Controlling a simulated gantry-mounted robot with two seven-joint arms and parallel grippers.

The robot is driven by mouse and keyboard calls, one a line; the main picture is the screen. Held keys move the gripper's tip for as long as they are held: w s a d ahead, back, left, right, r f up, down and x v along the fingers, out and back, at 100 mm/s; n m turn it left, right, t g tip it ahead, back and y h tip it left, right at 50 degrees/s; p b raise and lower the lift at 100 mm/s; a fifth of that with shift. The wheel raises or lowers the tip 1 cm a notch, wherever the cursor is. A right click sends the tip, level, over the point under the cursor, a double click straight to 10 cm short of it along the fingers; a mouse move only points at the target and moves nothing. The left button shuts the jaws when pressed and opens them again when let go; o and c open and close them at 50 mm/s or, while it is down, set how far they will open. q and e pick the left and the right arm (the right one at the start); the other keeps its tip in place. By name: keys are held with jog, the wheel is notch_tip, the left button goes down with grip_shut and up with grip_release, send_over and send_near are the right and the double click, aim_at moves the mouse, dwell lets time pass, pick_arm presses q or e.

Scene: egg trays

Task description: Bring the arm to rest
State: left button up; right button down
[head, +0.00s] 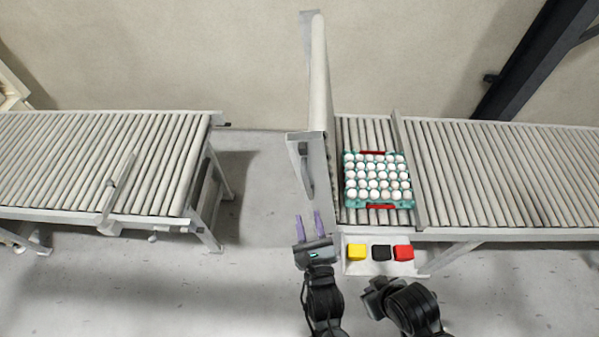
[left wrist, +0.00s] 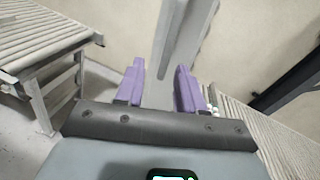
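My left gripper (head: 308,216) is in the lower middle of the head view. Its two purple fingers point away from me and stand apart with nothing between them. In the left wrist view the gripper (left wrist: 160,66) also shows open and empty. It is in front of the gap between the conveyors, left of the button panel (head: 352,267). My right arm (head: 405,305) shows as dark links at the bottom, right of the left arm. No fingers of the right gripper can be seen.
A teal egg tray (head: 348,203), full of white eggs, lies on the right roller conveyor (head: 480,170) beside an upright gate (head: 318,80). The panel has yellow, black and red buttons. The left conveyor (head: 90,160) is empty. Bare floor (head: 250,180) lies between the conveyors.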

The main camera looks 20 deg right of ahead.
pick_arm(q)
jog(key=s+a+f+n+g+y+p, duration=0.1)
jog(key=s+a+f+n+g+p, duration=0.1)
jog(key=s+a+f+n+g, duration=0.5)
jog(key=s+a+f+n+y+p, duration=0.15)
jog(key=a+f, duration=0.25)
jog(key=a, duration=0.7)
jog(key=s+a+r+n+g, duration=0.3)
jog(key=a+n, duration=0.4)
jog(key=n, duration=0.5)
jog(key=s+a+r+n+g, duration=0.3)
jog(key=s+a+r+n, duration=0.3)
jog(key=n, duration=0.6)
jog(key=shift+s+a+r+g+h+p, duration=0.3)
jog(key=shift+s+a+g+h, duration=0.15)
jog(key=shift+s+a, duration=0.45)
